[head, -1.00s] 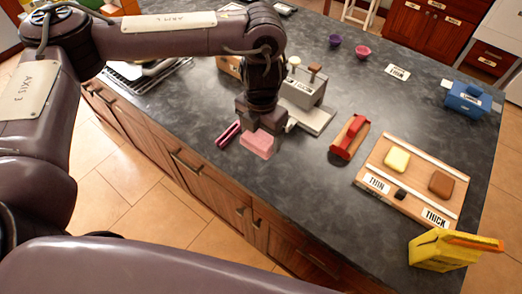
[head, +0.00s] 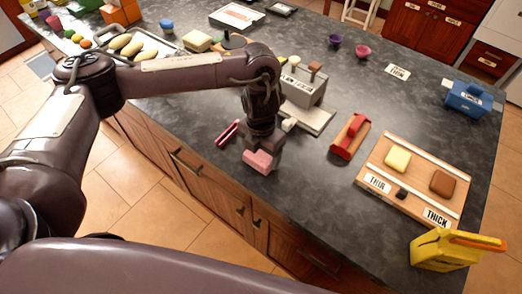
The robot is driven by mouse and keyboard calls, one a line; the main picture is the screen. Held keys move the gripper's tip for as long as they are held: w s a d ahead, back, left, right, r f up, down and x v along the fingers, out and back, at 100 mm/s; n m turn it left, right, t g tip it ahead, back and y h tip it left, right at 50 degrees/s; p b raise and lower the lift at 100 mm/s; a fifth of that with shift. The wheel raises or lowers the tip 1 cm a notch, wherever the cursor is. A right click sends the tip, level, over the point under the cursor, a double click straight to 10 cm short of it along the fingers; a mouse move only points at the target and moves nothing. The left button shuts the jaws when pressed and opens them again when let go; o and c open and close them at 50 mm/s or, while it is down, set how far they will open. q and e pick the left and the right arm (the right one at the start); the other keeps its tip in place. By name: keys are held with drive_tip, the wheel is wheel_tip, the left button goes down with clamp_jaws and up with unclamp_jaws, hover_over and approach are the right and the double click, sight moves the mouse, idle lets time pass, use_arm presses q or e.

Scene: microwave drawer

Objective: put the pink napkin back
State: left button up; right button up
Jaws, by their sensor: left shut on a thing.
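The pink napkin (head: 257,162) is a small folded pink block at the near edge of the dark countertop in the head view. My left gripper (head: 263,148) points down and is shut on it, hiding its upper back part. I cannot tell whether the napkin touches the counter. My right gripper is not in view.
A dark red and pink item (head: 227,133) lies just left of the napkin. A grey labelled device (head: 303,88) stands behind the gripper. A red holder (head: 350,138), a wooden board (head: 420,163) with sponge-like blocks and a yellow box (head: 452,250) are to the right.

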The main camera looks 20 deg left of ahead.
sight(261, 154)
use_arm(q)
drive_tip(key=o, duration=1)
drive_tip(key=shift+c, duration=0.2)
drive_tip(key=shift+r, duration=0.4)
wheel_tip(261, 154, up, 12)
drive_tip(key=shift+f, duration=0.25)
